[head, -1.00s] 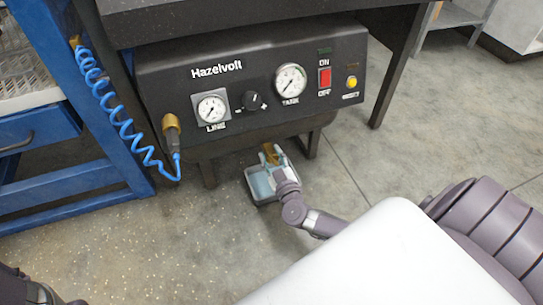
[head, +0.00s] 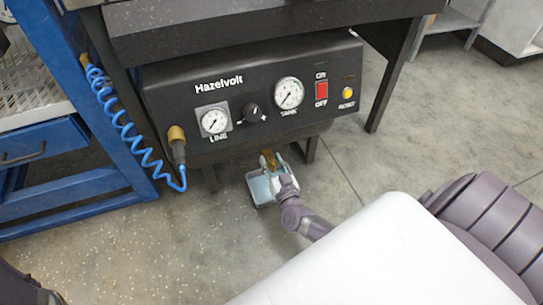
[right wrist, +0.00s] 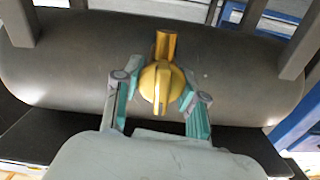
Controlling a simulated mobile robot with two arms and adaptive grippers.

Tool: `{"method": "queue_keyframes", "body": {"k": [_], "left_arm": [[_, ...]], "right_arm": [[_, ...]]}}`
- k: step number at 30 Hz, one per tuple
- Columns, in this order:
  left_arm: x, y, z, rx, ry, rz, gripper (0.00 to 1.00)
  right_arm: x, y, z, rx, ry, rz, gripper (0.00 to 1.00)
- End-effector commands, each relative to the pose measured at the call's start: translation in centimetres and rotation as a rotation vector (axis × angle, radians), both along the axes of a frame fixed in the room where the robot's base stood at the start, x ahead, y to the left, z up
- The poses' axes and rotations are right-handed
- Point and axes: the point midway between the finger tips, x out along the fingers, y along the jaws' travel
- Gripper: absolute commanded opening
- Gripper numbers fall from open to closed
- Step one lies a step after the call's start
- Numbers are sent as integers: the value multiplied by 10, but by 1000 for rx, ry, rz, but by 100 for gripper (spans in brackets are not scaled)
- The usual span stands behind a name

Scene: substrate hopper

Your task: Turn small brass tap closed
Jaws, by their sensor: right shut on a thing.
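The small brass tap (head: 269,158) hangs under the black Hazelvolt unit in the head view. In the right wrist view, the tap (right wrist: 162,85) has a rounded yellow body with a raised ridge running up and down the picture, and a short stem against the grey tank. My right gripper (head: 276,170) is at the tap from the front. In the right wrist view, my right gripper (right wrist: 159,95) has its teal-padded fingers on either side of the tap, shut on it; the exact contact is hard to see. My left gripper is out of view.
The unit's front panel (head: 250,90) has gauges, a knob and a red switch. A coiled blue hose (head: 122,125) hangs beside the blue frame (head: 110,100) at left. Floor at right is open.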

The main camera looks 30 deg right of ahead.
Motion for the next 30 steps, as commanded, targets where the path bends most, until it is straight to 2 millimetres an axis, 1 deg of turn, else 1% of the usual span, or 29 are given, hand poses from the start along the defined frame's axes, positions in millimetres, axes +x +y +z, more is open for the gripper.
{"method": "queue_keyframes", "body": {"k": [6,20,21,25,26,30], "left_arm": [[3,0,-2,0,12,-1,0],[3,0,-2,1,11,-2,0],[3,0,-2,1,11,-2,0],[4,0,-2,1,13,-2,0],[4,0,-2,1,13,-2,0],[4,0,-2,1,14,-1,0]], "right_arm": [[0,0,0,63,-14,0,6],[0,1,-1,80,-18,0,6],[0,1,-1,80,-18,0,44],[0,0,0,79,-18,0,66],[0,0,0,79,-18,0,68],[0,0,0,78,-19,0,68]]}}
